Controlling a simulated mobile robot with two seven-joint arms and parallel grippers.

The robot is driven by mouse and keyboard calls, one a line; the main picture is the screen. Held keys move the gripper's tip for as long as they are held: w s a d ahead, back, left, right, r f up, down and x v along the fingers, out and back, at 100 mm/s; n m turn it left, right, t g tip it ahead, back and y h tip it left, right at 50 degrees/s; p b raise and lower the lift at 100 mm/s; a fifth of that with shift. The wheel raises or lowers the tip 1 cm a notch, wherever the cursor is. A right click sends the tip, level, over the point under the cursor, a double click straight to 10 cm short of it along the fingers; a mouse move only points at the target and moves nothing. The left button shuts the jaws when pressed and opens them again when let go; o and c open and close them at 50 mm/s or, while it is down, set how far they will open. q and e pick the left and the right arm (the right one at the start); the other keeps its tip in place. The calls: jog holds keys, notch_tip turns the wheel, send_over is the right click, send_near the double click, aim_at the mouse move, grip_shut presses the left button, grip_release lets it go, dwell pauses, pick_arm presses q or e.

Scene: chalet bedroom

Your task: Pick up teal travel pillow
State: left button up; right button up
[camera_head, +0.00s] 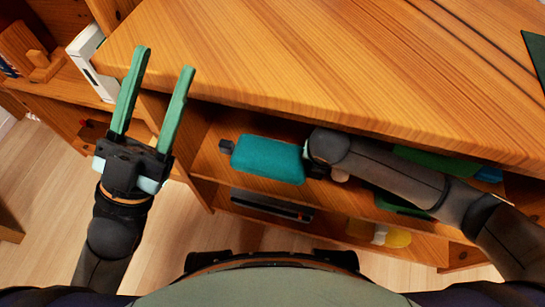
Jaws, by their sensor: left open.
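The teal travel pillow (268,160) is a rounded teal block in the open shelf under the wooden top, with a small dark piece at its left end. My left gripper (167,72) is raised to the left of the pillow, in front of the wooden top's left corner. Its two green fingers are apart, with nothing between them. My right arm reaches in from the right, and its end is close against the pillow's right side. The right gripper's fingers are mostly hidden there, so I cannot tell whether they touch the pillow.
The wooden top (300,50) overhangs the shelf. Below are a dark flat device (272,205) and a yellow item (392,237) on the lower shelf. Green items (436,162) lie behind my right arm. A white box (90,62) stands at the left. Wooden floor is clear at lower left.

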grip_shut()
dwell(0.3)
dwell(0.9)
